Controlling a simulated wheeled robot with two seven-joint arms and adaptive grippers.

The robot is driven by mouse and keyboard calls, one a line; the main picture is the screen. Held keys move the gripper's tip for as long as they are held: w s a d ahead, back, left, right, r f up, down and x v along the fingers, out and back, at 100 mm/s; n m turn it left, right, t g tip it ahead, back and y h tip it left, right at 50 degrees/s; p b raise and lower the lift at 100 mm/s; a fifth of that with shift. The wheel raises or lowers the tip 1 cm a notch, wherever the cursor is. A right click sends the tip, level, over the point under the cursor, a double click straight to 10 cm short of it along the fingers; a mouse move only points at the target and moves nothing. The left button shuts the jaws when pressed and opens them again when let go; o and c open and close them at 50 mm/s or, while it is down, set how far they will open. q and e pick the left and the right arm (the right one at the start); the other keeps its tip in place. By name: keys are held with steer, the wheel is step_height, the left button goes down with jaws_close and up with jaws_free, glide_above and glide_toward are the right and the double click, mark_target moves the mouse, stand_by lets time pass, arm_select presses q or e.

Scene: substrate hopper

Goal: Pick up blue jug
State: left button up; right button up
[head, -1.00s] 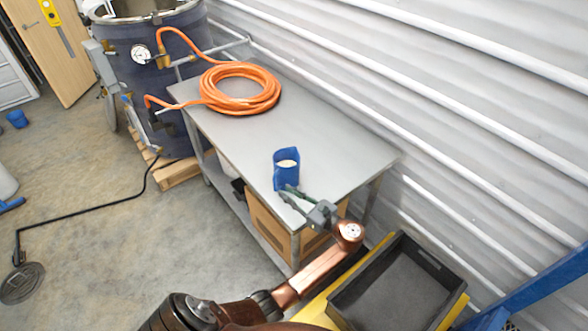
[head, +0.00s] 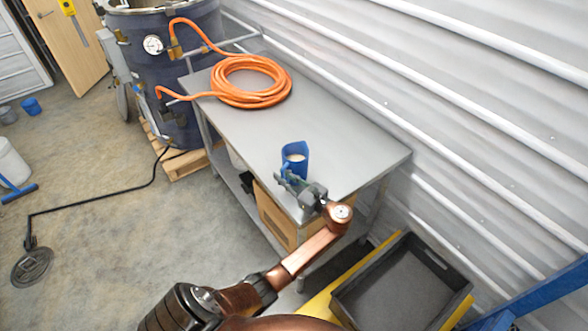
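The blue jug (head: 296,151) stands upright on the grey metal table, near its front edge, with pale material inside. My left gripper (head: 286,179) is at the near side of the jug, its fingers against or just in front of the lower wall. The fingers overlap the jug's lower part and hide any handle there. I cannot tell whether they are closed on it. My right gripper is not in view.
An orange hose coil (head: 252,82) lies at the far end of the metal table (head: 345,155). A dark hopper drum (head: 185,75) stands behind it. A black tray (head: 400,290) sits at the lower right. A corrugated wall (head: 450,110) borders the table's right side.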

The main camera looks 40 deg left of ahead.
mark_target(283, 168)
arm_select(q)
jaws_close()
stand_by(0.3)
steer(key=shift+r, duration=0.2)
steer(key=shift+r, duration=0.25)
step_height(283, 168, up, 2)
steer(key=shift+r+p, duration=0.1)
steer(key=shift+p, duration=0.2)
steer(key=s+d+r+p, duration=0.2)
steer(key=s+d+r, duration=0.4)
steer(key=s+r, duration=0.4)
steer(key=shift+s+d+p, duration=0.2)
steer(key=shift+s+p, duration=0.1)
steer(key=shift+s, duration=0.95)
steer(key=shift+w, duration=0.1)
